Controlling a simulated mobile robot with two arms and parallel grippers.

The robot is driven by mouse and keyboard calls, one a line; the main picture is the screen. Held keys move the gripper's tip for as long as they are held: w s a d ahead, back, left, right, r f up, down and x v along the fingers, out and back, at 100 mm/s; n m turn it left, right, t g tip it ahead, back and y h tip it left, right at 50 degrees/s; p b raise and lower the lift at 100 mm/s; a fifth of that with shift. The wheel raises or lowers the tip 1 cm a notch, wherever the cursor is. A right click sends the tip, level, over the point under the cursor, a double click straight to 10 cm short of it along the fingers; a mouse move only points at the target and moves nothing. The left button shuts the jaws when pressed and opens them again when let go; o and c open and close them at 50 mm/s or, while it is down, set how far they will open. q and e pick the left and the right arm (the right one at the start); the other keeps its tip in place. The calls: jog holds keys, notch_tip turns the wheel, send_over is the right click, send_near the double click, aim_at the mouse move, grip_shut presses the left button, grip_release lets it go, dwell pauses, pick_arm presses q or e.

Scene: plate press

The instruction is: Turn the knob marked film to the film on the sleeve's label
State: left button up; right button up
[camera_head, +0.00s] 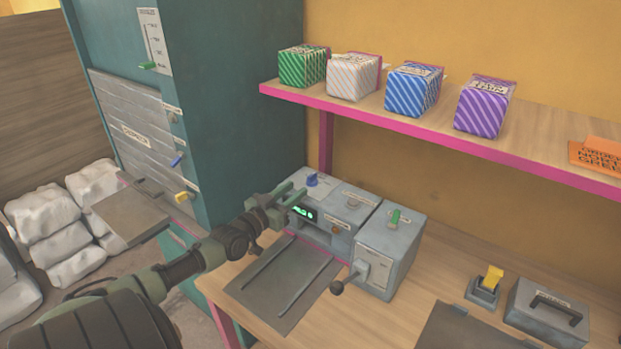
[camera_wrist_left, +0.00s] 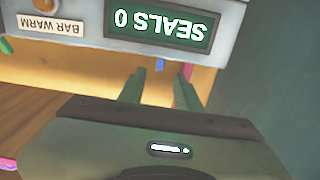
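The grey press (camera_head: 345,215) stands on the wooden bench. A blue knob (camera_head: 312,180) sits on its top at the left, and a green lever or knob (camera_head: 395,217) on its right block. I cannot read which is marked film. My left gripper (camera_head: 294,196) is at the press's left front corner, just below and left of the blue knob, apart from it. In the left wrist view its two fingers (camera_wrist_left: 162,90) are spread, with nothing held. An orange sleeve-like item (camera_head: 597,154) with dark print lies on the shelf; its text is not clearly legible. My right gripper is out of view.
The press display (camera_wrist_left: 160,22) reads "SEALS 0" upside down, beside a "BAR WARM" label (camera_wrist_left: 67,24). Several striped boxes (camera_head: 410,90) stand on the pink-edged shelf (camera_head: 450,140). A teal cabinet (camera_head: 235,100) rises close left of the gripper. A grey plate (camera_head: 280,280) lies before the press.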

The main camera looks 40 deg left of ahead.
aim_at(308, 179)
pick_arm(q)
jog(key=w, duration=0.3)
jog(key=shift+a+r, duration=0.2)
jog(key=shift+r, duration=0.05)
jog(key=w, duration=0.2)
jog(key=shift+w+a+f, duration=0.15)
jog(key=shift+w+f, duration=0.05)
jog(key=shift+w, duration=0.4)
jog(key=shift+r, duration=0.1)
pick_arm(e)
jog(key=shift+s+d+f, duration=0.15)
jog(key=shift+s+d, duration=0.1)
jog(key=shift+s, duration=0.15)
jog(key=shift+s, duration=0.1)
pick_arm(q)
grip_shut()
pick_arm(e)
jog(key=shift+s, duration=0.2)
